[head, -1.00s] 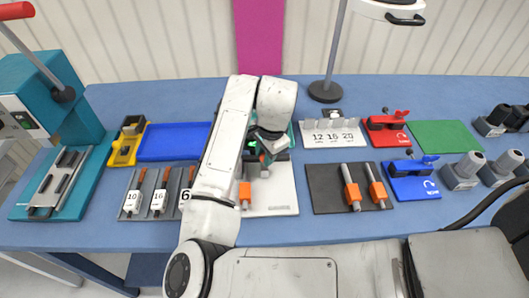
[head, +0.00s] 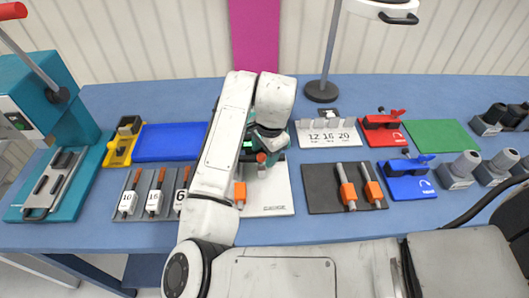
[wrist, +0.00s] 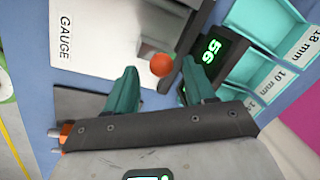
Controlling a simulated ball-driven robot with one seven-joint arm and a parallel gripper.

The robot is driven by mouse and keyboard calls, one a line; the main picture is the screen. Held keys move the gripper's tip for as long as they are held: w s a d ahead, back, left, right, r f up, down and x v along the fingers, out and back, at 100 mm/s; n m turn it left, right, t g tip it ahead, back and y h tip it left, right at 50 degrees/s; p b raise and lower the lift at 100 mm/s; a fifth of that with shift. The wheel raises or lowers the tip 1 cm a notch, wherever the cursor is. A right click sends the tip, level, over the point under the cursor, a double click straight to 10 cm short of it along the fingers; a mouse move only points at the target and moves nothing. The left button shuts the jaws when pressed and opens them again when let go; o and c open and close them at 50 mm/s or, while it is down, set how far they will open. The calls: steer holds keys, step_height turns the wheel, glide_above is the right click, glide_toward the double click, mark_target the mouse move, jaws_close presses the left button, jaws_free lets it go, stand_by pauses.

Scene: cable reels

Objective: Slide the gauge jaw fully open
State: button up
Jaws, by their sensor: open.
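The gauge is a white plate (head: 268,195) on the blue table, partly hidden behind my arm. In the wrist view its white plate (wrist: 95,38) carries the word GAUGE, and its dark display (wrist: 212,53) shows green digits. A small orange-red ball knob (wrist: 161,64) stands by the grey slide, and it also shows in the head view (head: 261,157). My gripper (wrist: 158,82) is open, with its teal fingers either side of the knob in the picture. The knob appears slightly beyond the fingertips; contact is not visible. The jaw faces are largely hidden.
Teal bins (wrist: 265,75) with mm labels stand close behind the gauge. An orange-collared piece (head: 240,190) lies at the plate's left, partly behind my arm. Numbered tools (head: 153,195) lie left, a dark mat (head: 320,200) with two orange-collared pieces right.

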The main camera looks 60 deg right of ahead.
step_height(320, 180, up, 10)
steer(key=s, duration=0.2)
steer(key=shift+a+b, duration=0.3)
steer(key=shift+b, duration=0.15)
steer(key=shift+f, duration=0.15)
